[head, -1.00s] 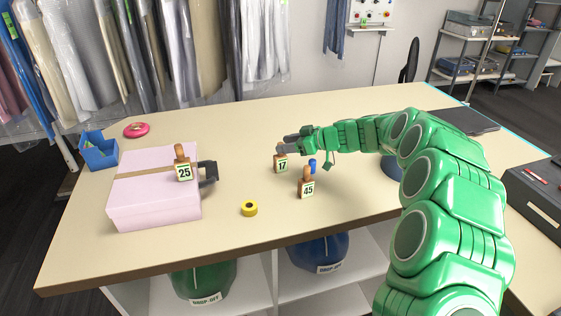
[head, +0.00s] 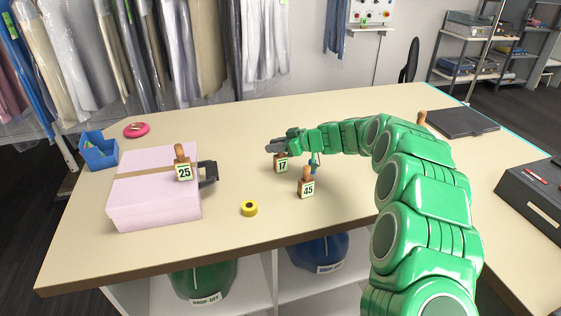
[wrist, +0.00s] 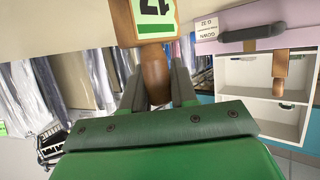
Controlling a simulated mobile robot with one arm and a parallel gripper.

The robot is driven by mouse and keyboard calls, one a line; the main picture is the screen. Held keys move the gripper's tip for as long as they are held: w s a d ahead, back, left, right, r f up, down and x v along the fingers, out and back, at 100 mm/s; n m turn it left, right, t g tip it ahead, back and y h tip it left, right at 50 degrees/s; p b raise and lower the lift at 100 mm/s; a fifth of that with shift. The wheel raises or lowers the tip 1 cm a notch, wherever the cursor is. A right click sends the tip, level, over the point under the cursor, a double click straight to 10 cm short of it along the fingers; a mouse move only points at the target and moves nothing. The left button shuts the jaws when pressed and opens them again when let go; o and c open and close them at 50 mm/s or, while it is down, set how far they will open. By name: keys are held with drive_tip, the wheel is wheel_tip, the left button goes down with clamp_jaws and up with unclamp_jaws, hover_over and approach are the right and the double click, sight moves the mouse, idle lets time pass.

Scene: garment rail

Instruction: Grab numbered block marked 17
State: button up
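The block marked 17 (head: 282,164) stands on the table, with its white-green number plate facing me. My gripper (head: 272,146) is at the top of this block and hides its wooden handle in the head view. In the wrist view the block (wrist: 153,15) is at the top, and its rounded handle (wrist: 153,75) lies between the two fingers of my gripper (wrist: 158,85). The fingers are apart, one on either side of the handle; firm contact does not show. The block marked 45 (head: 307,187) stands in front and to the right. The block marked 25 (head: 183,167) is on the pink box.
The pink box (head: 145,205) is at the left, beside a blue bin (head: 98,152). A dark flat case (head: 462,122) lies at the right. The table's middle back is clear.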

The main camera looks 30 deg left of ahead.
clamp_jaws()
wheel_tip(320, 180, up, 3)
drive_tip(key=shift+r, duration=0.2)
drive_tip(key=s+d+r, duration=0.9)
drive_tip(key=s, duration=0.1)
drive_tip(key=shift+s+r, duration=0.3)
drive_tip(key=shift+s, duration=0.1)
idle(0.3)
